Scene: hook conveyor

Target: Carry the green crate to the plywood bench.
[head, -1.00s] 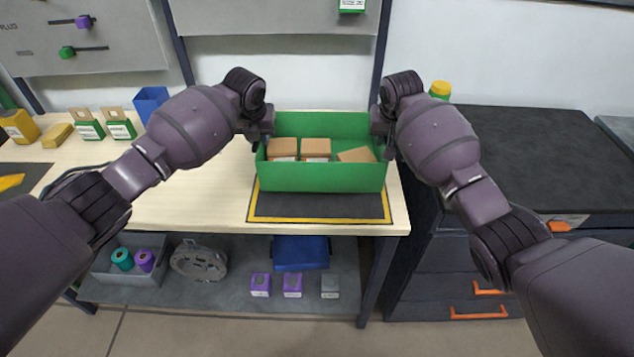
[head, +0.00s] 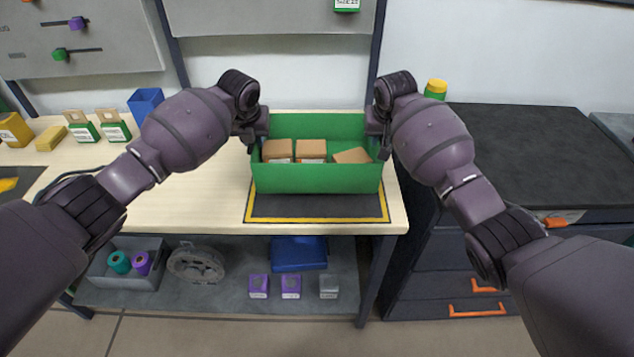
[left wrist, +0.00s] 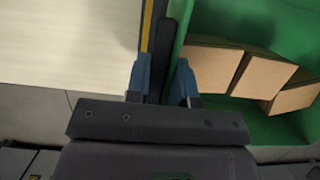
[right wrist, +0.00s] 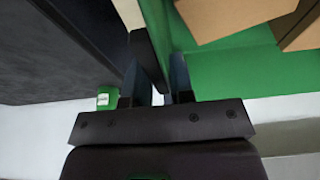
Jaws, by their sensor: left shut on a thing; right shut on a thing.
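The green crate (head: 316,179) is at the right end of the plywood bench (head: 200,208), over a dark mat with a yellow border (head: 318,207). Three brown boxes (head: 310,151) sit inside it; one is tilted. My left gripper (head: 254,138) is shut on the crate's left side. In the left wrist view its fingers (left wrist: 162,85) straddle a dark handle piece beside the green wall. My right gripper (head: 379,135) is shut on the crate's right side, its fingers (right wrist: 162,85) around a similar dark piece. I cannot tell whether the crate's bottom touches the mat.
A dark cabinet (head: 500,150) with orange-handled drawers stands right of the bench. A yellow-topped green container (head: 436,90) stands behind. Green-and-white boxes (head: 82,127) and a blue bin (head: 146,104) are at the bench's back left. The bench middle is clear.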

